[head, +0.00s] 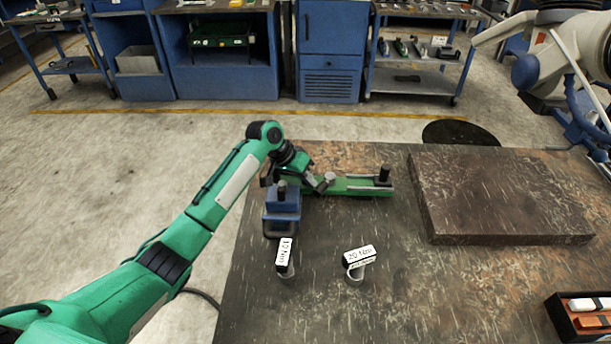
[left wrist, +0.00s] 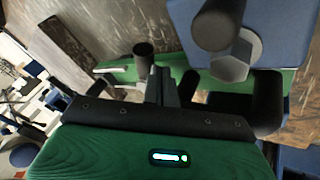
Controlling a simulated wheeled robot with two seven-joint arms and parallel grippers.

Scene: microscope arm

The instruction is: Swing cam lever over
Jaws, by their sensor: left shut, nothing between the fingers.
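A blue block (head: 283,212) with a black knob on top stands near the table's far left edge; it shows in the left wrist view too (left wrist: 262,50), with a grey hexagonal piece beside the knob. A green bar (head: 350,188) runs right from the block and carries a black upright post (head: 385,173). I cannot tell which part is the cam lever. My left gripper (head: 318,182) is at the block's far right side, above the bar. In the left wrist view its fingers (left wrist: 163,86) are shut and empty, close to the post in the picture; contact is unclear.
Two labelled pieces, 10 Nm (head: 284,256) and 20 Nm (head: 358,260), stand nearer on the table (head: 400,305). A thick dark slab (head: 500,195) lies at right. A black tray (head: 560,320) sits at front right. The table's middle front is clear.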

